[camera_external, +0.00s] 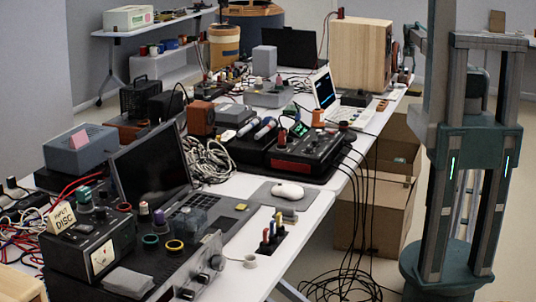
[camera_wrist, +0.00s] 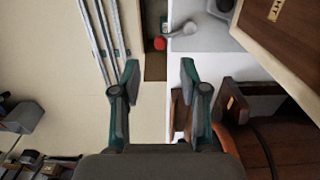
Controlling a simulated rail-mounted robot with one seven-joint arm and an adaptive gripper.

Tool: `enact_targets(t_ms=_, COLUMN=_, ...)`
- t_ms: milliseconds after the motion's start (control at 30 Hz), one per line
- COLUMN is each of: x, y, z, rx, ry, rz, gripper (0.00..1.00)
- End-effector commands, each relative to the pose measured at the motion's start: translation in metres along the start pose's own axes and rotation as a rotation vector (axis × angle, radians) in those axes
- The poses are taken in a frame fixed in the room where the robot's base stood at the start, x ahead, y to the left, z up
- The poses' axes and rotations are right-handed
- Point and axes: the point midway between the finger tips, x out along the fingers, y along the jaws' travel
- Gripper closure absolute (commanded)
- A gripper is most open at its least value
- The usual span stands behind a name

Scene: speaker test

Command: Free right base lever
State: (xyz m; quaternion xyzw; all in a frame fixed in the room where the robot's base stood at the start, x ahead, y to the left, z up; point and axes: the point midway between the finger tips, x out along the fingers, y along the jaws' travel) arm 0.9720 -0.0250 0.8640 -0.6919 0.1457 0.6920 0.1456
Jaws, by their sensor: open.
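My gripper (camera_wrist: 160,72) is open and empty in the wrist view, its two green-and-grey fingers apart over the pale floor and the table edge. A wooden speaker cabinet (camera_wrist: 287,35) fills the upper right of that view; a light wooden cabinet (camera_external: 361,55) stands at the back right of the long table in the external view. A dark brown wooden piece (camera_wrist: 232,98) lies right of the right finger. A red round part (camera_wrist: 160,43) is beyond the fingertips. I cannot tell which part is the right base lever. My gripper does not show in the external view.
The white table (camera_external: 240,190) is crowded with electronics, a laptop (camera_external: 150,165) and cables. Black cables (camera_external: 350,215) hang off its right edge. Cardboard boxes (camera_external: 377,215) stand beneath. An orange rounded object (camera_wrist: 240,138) is close right of the fingers.

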Motion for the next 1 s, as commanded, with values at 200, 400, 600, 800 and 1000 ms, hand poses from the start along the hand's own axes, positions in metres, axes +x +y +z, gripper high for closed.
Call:
enact_targets(t_ms=200, x=-0.033, y=0.0, z=0.0, rx=0.0, ry=0.0, rz=0.0, gripper=0.56)
enact_targets(t_ms=400, x=-0.044, y=0.0, z=0.0, rx=0.0, ry=0.0, rz=0.0, gripper=0.56)
enact_targets(t_ms=600, x=-0.044, y=0.0, z=0.0, rx=0.0, ry=0.0, rz=0.0, gripper=0.56)
enact_targets(t_ms=800, x=-0.044, y=0.0, z=-0.001, rx=-0.017, ry=0.005, rz=-0.002, gripper=0.56)
enact_targets(t_ms=1000, x=-0.015, y=0.013, z=0.032, rx=-0.13, ry=0.071, rz=-0.024, gripper=0.56)
